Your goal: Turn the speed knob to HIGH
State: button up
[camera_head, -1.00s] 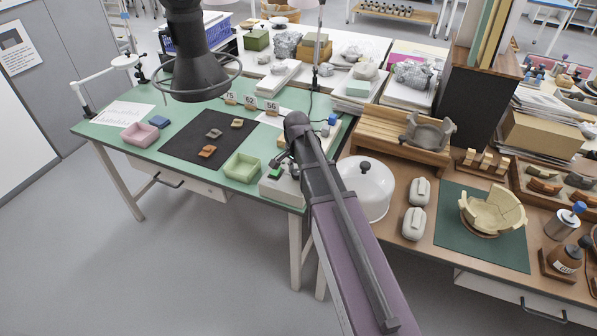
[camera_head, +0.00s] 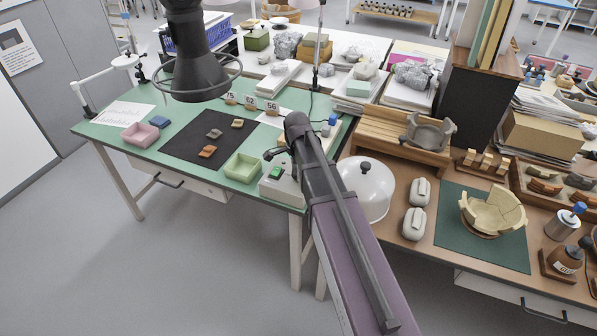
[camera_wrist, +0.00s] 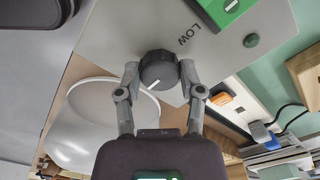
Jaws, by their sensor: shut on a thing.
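The speed knob (camera_wrist: 159,72) is black and round with a white pointer line, on a light grey control box (camera_wrist: 130,28). My gripper (camera_wrist: 159,68) is shut on the knob in the wrist view, one finger on each side. The word LOW (camera_wrist: 190,33) is printed beside the knob; the pointer line is on the side away from it. No HIGH label shows. In the head view the box (camera_head: 282,190) stands at the green table's front right corner, and my arm hides the knob.
A clear dome (camera_head: 366,187) stands on the wooden table close to the right of my arm. A light green tray (camera_head: 242,167) lies left of the box. A dark mat (camera_head: 190,152) with several sherds lies farther left.

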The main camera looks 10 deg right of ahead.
jog(key=shift+s+d, duration=0.15)
jog(key=o, duration=1.2)
jog(key=shift+r, duration=0.1)
